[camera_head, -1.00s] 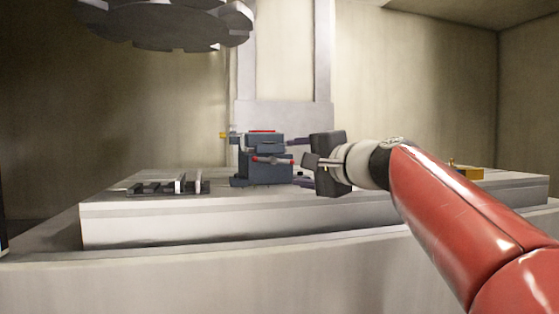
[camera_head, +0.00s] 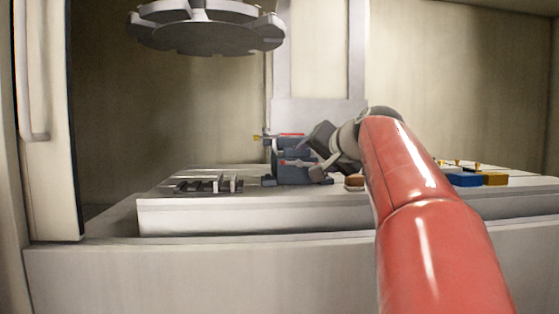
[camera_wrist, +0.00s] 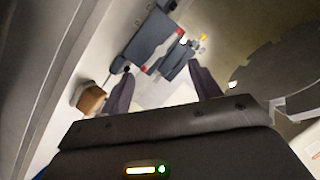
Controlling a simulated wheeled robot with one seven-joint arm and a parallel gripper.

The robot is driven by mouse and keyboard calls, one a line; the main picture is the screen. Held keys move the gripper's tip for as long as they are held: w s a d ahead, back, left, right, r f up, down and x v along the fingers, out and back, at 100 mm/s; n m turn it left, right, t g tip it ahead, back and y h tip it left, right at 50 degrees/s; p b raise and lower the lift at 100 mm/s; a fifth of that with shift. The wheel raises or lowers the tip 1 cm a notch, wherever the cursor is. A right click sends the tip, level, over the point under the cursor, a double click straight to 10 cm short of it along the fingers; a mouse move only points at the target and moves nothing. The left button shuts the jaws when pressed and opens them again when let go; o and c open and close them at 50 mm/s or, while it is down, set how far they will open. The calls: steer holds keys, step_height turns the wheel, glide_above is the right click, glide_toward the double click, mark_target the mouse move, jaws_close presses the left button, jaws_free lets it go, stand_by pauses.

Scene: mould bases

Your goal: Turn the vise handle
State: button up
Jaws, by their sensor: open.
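The vise (camera_head: 291,172) is a blue-grey block with red marks, standing on the pale machine table. In the wrist view the vise (camera_wrist: 155,42) lies ahead of the fingers, tilted in the picture. The vise handle (camera_head: 296,163) looks like a thin bar with a red end across the front of the vise; my gripper partly hides its right side. My gripper (camera_head: 318,168) is tilted, close in front of the vise at its right. In the wrist view my gripper (camera_wrist: 161,82) is open, with nothing clearly between its two dark fingers. Contact with the handle cannot be told.
A dark slotted fixture (camera_head: 208,184) sits left of the vise. A brown block (camera_head: 354,182) lies to its right, with blue (camera_head: 463,180) and yellow (camera_head: 494,178) blocks further right. A grey tool disc (camera_head: 208,35) hangs above. An open door (camera_head: 45,130) stands at left.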

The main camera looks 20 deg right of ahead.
mark_target(299, 164)
steer(key=p+x, duration=0.1)
steer(key=x, duration=0.6)
steer(key=shift+w+f, duration=0.1)
steer(key=shift+w, duration=0.05)
steer(key=shift+c, duration=0.2)
jaws_close()
